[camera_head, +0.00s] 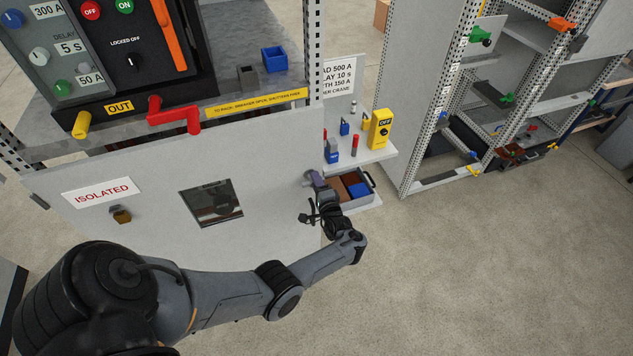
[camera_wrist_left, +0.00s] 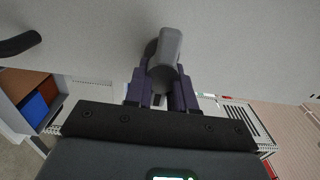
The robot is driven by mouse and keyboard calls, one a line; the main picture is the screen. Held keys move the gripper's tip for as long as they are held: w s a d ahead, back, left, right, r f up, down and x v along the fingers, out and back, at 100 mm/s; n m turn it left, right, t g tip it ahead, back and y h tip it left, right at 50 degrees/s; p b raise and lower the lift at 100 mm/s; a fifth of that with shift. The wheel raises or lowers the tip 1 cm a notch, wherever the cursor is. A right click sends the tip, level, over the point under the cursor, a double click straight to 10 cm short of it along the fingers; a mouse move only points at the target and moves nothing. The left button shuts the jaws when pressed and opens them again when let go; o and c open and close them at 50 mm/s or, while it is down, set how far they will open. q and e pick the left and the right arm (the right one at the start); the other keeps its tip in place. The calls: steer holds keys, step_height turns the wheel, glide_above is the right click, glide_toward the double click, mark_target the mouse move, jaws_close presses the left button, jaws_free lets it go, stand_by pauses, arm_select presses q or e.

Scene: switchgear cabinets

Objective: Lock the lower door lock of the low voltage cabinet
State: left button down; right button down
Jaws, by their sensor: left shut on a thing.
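The white cabinet door (camera_head: 260,170) carries an ISOLATED label and a small dark window. A grey lock knob (camera_head: 308,177) sits near its right edge; in the wrist view the knob (camera_wrist_left: 168,48) stands out from a plain grey panel (camera_wrist_left: 240,40). My left gripper (camera_head: 314,188) is at this knob, and in the wrist view its dark fingers (camera_wrist_left: 161,88) are shut around the knob's lower part. The fingers and arm hide part of the lock, and its locked or unlocked state cannot be told. My right gripper is not in view.
A tray with brown and blue compartments (camera_head: 371,197) lies just right of the gripper, below a shelf (camera_head: 372,152) with a yellow OFF device (camera_head: 380,128). A red crank handle (camera_head: 175,117) juts out above the door. An open rack (camera_head: 440,100) stands right; floor in front is clear.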

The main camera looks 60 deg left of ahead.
arm_select(q)
steer(key=shift+f, duration=0.1)
steer(key=c, duration=1)
jaws_free()
steer(key=shift+c, duration=0.2)
steer(key=v, duration=1)
steer(key=shift+d, duration=0.35)
